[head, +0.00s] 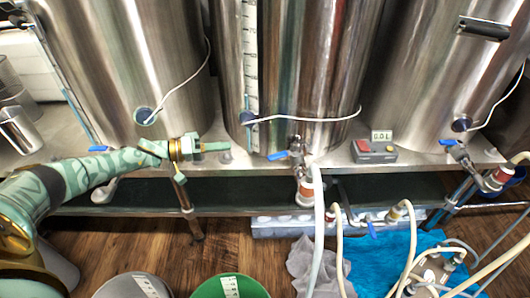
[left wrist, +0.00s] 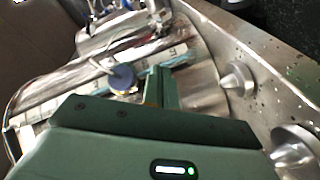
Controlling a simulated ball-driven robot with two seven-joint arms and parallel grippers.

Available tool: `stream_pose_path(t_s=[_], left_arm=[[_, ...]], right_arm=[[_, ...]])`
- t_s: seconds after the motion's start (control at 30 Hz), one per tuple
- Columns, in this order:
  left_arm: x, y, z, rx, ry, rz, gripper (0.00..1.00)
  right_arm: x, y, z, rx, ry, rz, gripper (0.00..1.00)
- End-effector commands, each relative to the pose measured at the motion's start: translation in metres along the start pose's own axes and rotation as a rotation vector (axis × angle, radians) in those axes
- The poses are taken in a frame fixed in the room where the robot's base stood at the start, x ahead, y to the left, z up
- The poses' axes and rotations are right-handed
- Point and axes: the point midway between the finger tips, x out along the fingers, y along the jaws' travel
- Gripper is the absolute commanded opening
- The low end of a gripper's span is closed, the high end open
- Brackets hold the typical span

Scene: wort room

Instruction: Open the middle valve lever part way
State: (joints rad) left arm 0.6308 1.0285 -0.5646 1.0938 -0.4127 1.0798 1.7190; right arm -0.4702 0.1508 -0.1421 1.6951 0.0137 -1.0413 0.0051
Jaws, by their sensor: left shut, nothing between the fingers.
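The middle kettle (head: 300,70) stands at the centre of the head view. Its valve (head: 297,150) is low on the front, with a small blue lever (head: 277,155) pointing left, roughly level. My left gripper (head: 226,147) comes in from the left in front of the kettles. Its fingers are shut and empty, pointing right, a short gap left of the blue lever. In the left wrist view the shut fingers (left wrist: 158,86) show beside a round blue probe fitting (left wrist: 122,78) on the kettle. My right gripper is not in view.
A grey box with a red button (head: 375,151) and a display reading 0.0 L (head: 381,135) sit right of the middle valve. A left kettle (head: 130,60) and right kettle (head: 420,70) flank it. Hoses (head: 319,225) hang below. A green bucket (head: 231,287) stands on the floor.

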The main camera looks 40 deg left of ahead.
Motion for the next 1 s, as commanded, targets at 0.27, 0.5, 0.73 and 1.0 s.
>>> stream_pose_path(t_s=[0.27, 0.5, 0.73, 1.0], left_arm=[[-0.004, 0.021, 0.002, -0.559, -0.034, 0.118, 0.0], [0.017, 0.021, 0.003, -0.601, -0.038, 0.119, 0.0], [0.059, 0.025, 0.005, -0.599, -0.039, 0.117, 0.0], [0.099, 0.036, 0.013, -0.599, -0.04, 0.115, 0.0]], right_arm=[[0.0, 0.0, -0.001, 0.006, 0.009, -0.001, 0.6], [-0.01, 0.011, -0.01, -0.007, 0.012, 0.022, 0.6], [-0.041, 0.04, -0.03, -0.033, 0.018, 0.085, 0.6], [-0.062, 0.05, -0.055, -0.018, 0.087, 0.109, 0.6]])
